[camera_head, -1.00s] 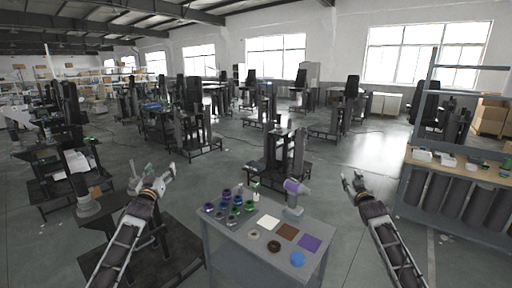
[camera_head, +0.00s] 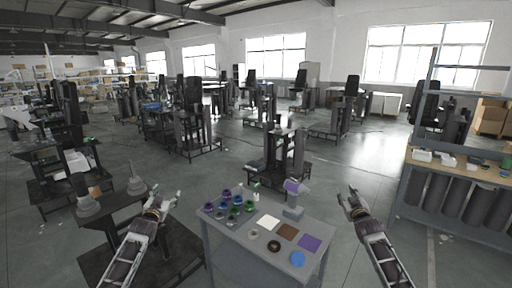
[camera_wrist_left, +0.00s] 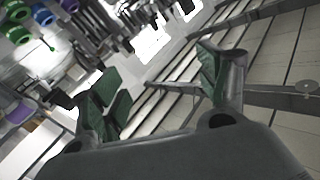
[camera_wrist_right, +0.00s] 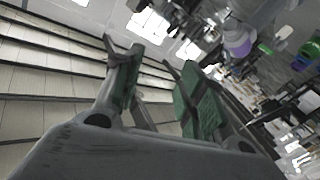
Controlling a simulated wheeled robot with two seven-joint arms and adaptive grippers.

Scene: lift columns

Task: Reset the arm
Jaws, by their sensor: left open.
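My left gripper (camera_head: 163,201) is raised left of the grey table, open and empty. In the left wrist view its two green-padded fingers (camera_wrist_left: 155,85) stand wide apart with nothing between them. My right gripper (camera_head: 349,200) is raised right of the table. In the right wrist view its fingers (camera_wrist_right: 155,90) are apart with a clear gap and nothing held. Neither gripper touches the table or the objects on it.
The grey table (camera_head: 240,250) between my arms carries several coloured rings, white, brown and purple squares, a blue disc (camera_head: 298,258) and a device with a purple top (camera_head: 294,188). A workbench (camera_head: 459,163) stands at right. Dark workstations fill the floor beyond.

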